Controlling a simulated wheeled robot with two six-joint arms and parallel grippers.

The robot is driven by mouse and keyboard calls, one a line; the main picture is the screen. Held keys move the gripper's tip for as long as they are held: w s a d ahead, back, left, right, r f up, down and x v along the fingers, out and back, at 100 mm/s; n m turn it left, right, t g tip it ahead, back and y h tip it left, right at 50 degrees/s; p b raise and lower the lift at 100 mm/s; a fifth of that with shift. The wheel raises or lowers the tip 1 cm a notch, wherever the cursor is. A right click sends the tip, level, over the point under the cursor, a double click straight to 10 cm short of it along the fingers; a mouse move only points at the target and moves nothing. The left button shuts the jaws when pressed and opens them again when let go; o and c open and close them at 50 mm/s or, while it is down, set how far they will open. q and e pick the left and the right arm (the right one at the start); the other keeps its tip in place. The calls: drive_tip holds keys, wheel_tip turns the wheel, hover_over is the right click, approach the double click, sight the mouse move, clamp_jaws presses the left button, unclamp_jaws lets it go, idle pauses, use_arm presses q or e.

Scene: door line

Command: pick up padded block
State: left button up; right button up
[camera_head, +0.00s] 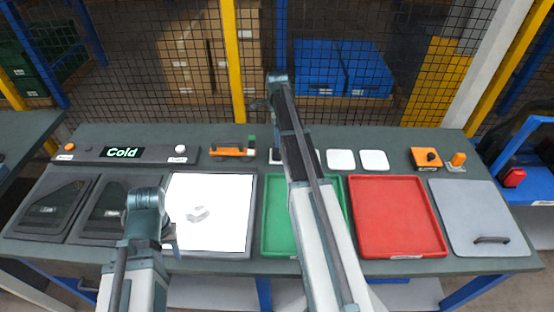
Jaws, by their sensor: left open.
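A small pale object (197,213) lies on the bright white panel (236,210) left of the middle of the bench. It may be the padded block, but the glare washes out its shape. My left gripper (170,238) is at the panel's left edge, just left of and nearer than the pale object, and apart from it. It is open, with nothing seen in it. My right arm reaches up across the middle of the view. Its gripper cannot be made out, and the arm hides part of the bench.
A green tray (276,222) and a red tray (398,217) stand right of the panel. A grey lid with a handle (478,217) is at far right. Two dark covers (52,208) are at left. A "Cold" display (122,153) and orange devices (234,151) line the back.

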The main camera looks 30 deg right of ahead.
drive_tip(key=shift+f+b, duration=3.55)
drive_tip(key=shift+f, duration=0.6)
use_arm(q)
wheel_tip(320, 180, down, 8)
use_arm(e)
drive_tip(key=shift+r, duration=0.1)
drive_tip(key=shift+c, duration=0.2)
drive_tip(key=c, duration=1)
use_arm(q)
drive_tip(key=shift+r, duration=0.15)
use_arm(e)
drive_tip(key=shift+r, duration=0.15)
wheel_tip(320, 180, up, 2)
drive_tip(key=shift+p, duration=1.25)
wheel_tip(320, 180, up, 2)
drive_tip(key=shift+p, duration=0.95)
use_arm(q)
wheel_tip(320, 180, up, 5)
drive_tip(key=shift+f+p, duration=0.15)
drive_tip(key=shift+p, duration=0.25)
use_arm(e)
drive_tip(key=s+a, duration=0.2)
drive_tip(key=s, duration=0.2)
drive_tip(key=s+a, duration=0.3)
drive_tip(key=s, duration=0.2)
drive_tip(key=s+a, duration=0.3)
drive_tip(key=s, duration=0.1)
drive_tip(key=shift+s+a+r, duration=0.25)
drive_tip(key=shift+s+r, duration=0.05)
drive_tip(key=shift+r, duration=0.1)
